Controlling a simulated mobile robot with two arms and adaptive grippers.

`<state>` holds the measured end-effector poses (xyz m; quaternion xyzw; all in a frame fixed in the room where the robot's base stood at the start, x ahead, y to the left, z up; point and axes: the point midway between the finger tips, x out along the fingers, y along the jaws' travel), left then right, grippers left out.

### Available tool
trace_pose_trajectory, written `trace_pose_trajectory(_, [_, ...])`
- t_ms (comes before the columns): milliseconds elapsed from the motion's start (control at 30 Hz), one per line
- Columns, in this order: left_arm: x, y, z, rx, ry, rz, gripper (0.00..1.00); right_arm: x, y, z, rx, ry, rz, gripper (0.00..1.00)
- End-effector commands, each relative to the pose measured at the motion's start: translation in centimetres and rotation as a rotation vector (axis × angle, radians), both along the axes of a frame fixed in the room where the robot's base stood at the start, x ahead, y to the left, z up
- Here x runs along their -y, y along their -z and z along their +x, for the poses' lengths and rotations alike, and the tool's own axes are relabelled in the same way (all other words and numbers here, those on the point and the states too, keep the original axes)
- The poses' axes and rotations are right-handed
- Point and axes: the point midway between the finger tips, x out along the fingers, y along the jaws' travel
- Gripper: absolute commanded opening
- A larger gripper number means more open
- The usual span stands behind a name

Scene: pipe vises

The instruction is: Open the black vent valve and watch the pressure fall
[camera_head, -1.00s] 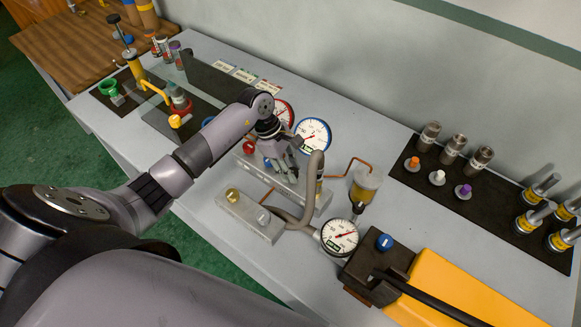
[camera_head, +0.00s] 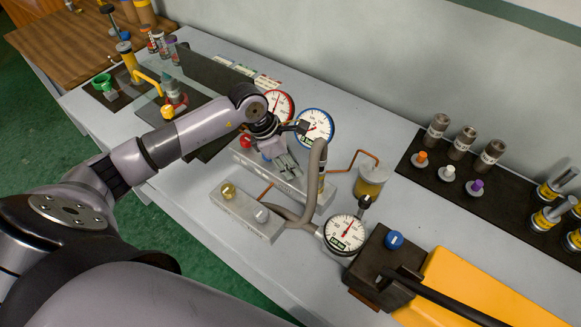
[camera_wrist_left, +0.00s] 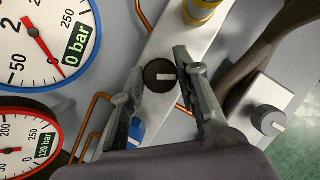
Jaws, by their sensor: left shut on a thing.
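The black vent valve knob (camera_wrist_left: 160,76) with a white pointer mark sits on the grey manifold block, in the left wrist view. My left gripper (camera_head: 288,168) is over the manifold; in the wrist view its two fingers stand on either side of the knob, shut on it. In the head view the gripper hides the knob. The blue-rimmed gauge (camera_head: 314,126) shows 0 bar on its display in the left wrist view (camera_wrist_left: 40,38). The red-rimmed gauge (camera_head: 279,105) shows 120 bar there (camera_wrist_left: 22,146). My right gripper is not in view.
A red knob (camera_head: 246,140) and a blue knob (camera_wrist_left: 137,132) are close by on the manifold. A grey hose (camera_head: 316,165) arches beside the gripper. A front block (camera_head: 245,218), a pump gauge (camera_head: 345,233) and a yellow hand pump (camera_head: 470,285) stand nearer.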

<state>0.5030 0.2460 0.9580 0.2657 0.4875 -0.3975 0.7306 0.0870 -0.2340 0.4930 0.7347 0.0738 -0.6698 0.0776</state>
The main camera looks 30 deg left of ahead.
Motion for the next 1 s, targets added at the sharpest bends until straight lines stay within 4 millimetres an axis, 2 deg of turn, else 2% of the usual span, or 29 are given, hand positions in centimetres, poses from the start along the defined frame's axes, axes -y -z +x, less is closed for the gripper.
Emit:
trace_pose_trajectory(600, [0.2, 0.2, -0.1, 0.003, -0.564, 0.000, 0.01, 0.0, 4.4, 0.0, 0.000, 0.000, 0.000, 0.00])
trace_pose_trajectory(1000, [0.3, 0.0, -0.2, 0.001, -0.786, 0.000, 0.01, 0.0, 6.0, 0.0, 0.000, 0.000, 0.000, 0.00])
